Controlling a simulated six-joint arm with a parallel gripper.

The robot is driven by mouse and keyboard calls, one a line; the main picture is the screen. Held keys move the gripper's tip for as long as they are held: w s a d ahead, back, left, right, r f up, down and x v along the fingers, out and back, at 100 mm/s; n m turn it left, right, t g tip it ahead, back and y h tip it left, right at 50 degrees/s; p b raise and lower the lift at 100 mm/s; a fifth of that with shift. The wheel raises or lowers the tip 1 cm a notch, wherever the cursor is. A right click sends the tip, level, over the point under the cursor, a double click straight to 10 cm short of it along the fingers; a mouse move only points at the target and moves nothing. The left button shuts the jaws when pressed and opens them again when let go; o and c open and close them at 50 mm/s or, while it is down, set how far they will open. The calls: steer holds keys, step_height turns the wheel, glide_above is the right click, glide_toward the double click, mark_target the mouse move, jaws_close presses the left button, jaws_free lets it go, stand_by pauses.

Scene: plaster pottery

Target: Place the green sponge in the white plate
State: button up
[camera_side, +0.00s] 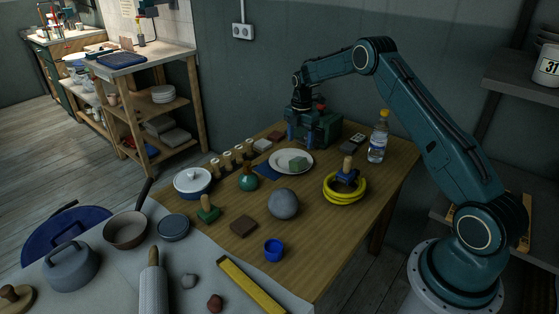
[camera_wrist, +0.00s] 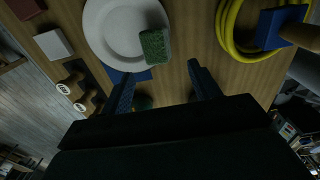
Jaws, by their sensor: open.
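The white plate (camera_side: 280,158) lies on the wooden table and also shows at the top of the wrist view (camera_wrist: 115,30). The green sponge (camera_side: 298,164) shows within the plate's right part in the side view. In the wrist view the sponge (camera_wrist: 154,50) overlaps the plate's lower right rim. Whether it touches the table there cannot be told. My gripper (camera_side: 303,133) is raised behind the plate in the side view. Its two blue fingers are apart with nothing between them in the wrist view (camera_wrist: 162,82), and the sponge lies beyond them.
A yellow coil (camera_side: 345,198) with a blue, wooden-handled tool (camera_side: 347,175) lies right of the plate. A bottle (camera_side: 377,143) stands farther back. A teal flask (camera_side: 248,180), a grey ball (camera_side: 284,204) and a row of wooden-handled pieces (camera_side: 228,162) are nearby.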

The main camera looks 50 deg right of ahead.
steer(key=shift+r, duration=1.55)
steer(key=s+a+r+m+t, duration=0.1)
steer(key=s+a+r+m, duration=0.2)
steer(key=s+a+r, duration=0.35)
steer(key=s+a+r+m+t, duration=0.1)
steer(key=s+a+r+m, duration=0.25)
steer(key=r, duration=0.55)
steer(key=s+a+r+m+t, duration=0.1)
steer(key=s+a+r+m, duration=0.1)
steer(key=s+a+r, duration=0.35)
steer(key=s+a+m+t, duration=0.1)
steer(key=s+a+m, duration=0.3)
steer(key=s, duration=0.7)
steer(key=s+a+r+m+t, duration=0.1)
steer(key=s+a+m, duration=0.4)
steer(key=s, duration=0.5)
steer(key=shift+s+a+r+t, duration=0.3)
steer(key=shift+s+a, duration=0.05)
steer(key=shift+a, duration=0.15)
steer(key=shift+o, duration=0.5)
steer(key=shift+w+m, duration=0.1)
steer(key=shift+m, duration=0.15)
